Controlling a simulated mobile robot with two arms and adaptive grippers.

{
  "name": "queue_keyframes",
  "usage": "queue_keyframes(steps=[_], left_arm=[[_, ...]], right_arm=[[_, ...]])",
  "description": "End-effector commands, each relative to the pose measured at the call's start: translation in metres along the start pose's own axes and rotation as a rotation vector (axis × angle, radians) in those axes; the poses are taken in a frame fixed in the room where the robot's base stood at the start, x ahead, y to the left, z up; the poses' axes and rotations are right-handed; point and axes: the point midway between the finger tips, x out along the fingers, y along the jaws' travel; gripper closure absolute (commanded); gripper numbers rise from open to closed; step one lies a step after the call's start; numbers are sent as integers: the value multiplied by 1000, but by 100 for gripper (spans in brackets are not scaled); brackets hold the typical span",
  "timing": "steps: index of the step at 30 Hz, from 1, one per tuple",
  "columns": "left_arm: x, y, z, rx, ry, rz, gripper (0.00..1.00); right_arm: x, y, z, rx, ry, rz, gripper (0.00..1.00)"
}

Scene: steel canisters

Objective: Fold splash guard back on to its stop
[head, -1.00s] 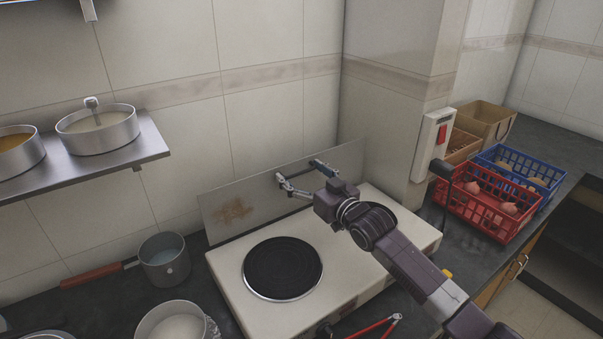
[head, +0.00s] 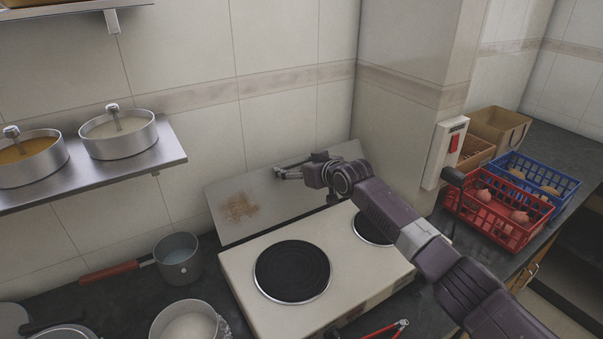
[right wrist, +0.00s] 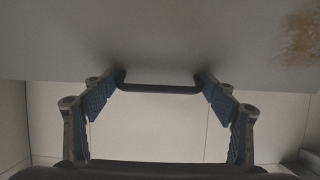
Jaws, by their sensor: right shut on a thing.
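The splash guard (head: 240,207) is a flat grey metal panel with a brown stain, along the back of the hob in the head view. It leans back towards the tiled wall. Its face also shows in the right wrist view (right wrist: 160,35), with a black bar handle (right wrist: 160,88) near its edge. My right gripper (head: 285,172) is at the guard's upper edge, its fingers (right wrist: 160,84) at the two ends of the handle, shut on it. The gripper's body hides part of the guard. Whether the guard touches a stop cannot be seen. My left gripper is not in view.
The cream hob (head: 325,250) has two black plates, the right one partly behind my arm. A steel shelf (head: 165,160) with pans is at left. A switch box (head: 445,150) and red crate (head: 490,222) are at right. Pots stand at lower left.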

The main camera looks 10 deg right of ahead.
Motion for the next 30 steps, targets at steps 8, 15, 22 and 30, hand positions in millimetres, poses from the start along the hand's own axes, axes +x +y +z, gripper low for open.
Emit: queue_keyframes(steps=[8,15,22,30], left_arm=[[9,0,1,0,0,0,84],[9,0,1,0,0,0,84],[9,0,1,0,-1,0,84],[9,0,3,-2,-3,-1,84]], right_arm=[[7,-2,-6,0,13,-2,65],[7,-2,-9,-1,18,-2,65],[6,-1,-9,-1,17,-2,15],[6,0,-5,-1,10,-1,15]])
